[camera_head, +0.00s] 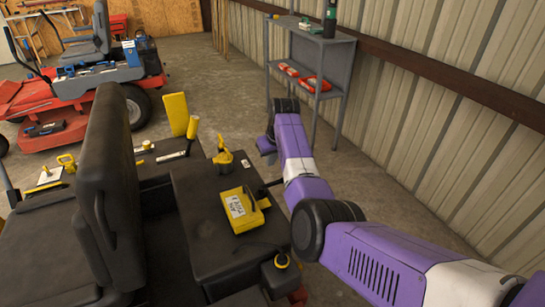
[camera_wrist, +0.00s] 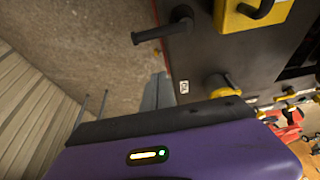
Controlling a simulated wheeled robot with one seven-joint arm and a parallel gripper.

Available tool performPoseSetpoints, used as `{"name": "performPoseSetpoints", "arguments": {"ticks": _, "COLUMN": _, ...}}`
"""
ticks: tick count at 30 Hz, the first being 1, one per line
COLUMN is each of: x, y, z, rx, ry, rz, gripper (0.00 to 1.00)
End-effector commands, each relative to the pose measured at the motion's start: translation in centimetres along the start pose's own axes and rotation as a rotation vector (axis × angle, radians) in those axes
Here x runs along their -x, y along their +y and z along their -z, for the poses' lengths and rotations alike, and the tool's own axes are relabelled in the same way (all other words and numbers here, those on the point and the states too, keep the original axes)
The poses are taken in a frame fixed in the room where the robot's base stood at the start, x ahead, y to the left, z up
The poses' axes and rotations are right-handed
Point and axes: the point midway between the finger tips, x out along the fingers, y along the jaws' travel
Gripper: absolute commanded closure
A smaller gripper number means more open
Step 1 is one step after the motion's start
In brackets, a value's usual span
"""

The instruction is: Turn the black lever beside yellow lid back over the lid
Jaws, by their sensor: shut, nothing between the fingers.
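A black lever (camera_head: 272,183) sticks out from the right edge of the dark console, between a yellow cap and a yellow box; it also shows in the wrist view (camera_wrist: 160,32). The yellow box (camera_head: 238,210) has a white label and a black handle. I cannot tell which yellow piece is the lid. My gripper (camera_head: 267,146) is shut and empty, right of the cap and apart from the lever.
The black seat (camera_head: 108,190) stands left of the console. A grey shelf (camera_head: 308,75) with red and green items stands behind my arm, by the metal wall (camera_head: 430,110). A red mower (camera_head: 75,95) is at the back left. Bare floor lies between.

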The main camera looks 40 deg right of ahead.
Motion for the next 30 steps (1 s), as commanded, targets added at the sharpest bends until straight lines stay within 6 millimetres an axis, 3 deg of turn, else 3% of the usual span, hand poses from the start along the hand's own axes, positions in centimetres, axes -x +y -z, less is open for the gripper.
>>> {"name": "performPoseSetpoints", "arguments": {"ticks": 3, "x": -1.7, "y": 0.0, "z": 0.0, "rx": -0.001, "ry": -0.001, "rz": 0.001, "gripper": 1.0}}
{"name": "performPoseSetpoints", "arguments": {"ticks": 12, "x": -4.4, "y": 0.0, "z": 0.0, "rx": 0.0, "ry": 0.0, "rz": 0.0, "gripper": 1.0}}
{"name": "performPoseSetpoints", "arguments": {"ticks": 30, "x": -3.6, "y": -0.1, "z": -3.8, "rx": 0.0, "ry": 0.001, "rz": 0.0, "gripper": 1.0}}
